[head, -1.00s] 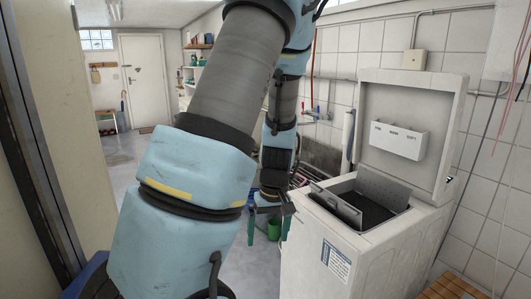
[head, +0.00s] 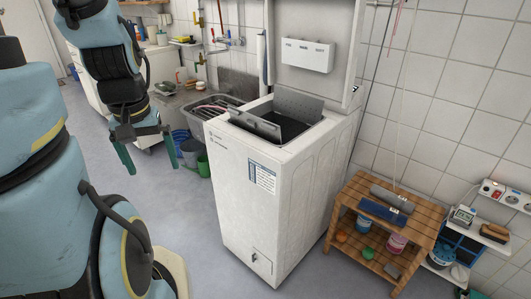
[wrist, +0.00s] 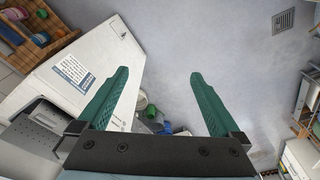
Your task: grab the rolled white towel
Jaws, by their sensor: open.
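I cannot pick out a plainly white rolled towel in either view. A grey roll (head: 391,198) lies on top of the slatted wooden rack (head: 352,187) at the right of the head view, with a dark blue folded or rolled cloth (head: 383,211) in front of it. The grey roll may be a towel, but its material is too small to tell.
The top-loading washer (head: 255,195) stands with its lid up between my gripper and the rack. A small shelf (head: 476,225) with items is at far right. Grey floor in front of the washer is clear.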

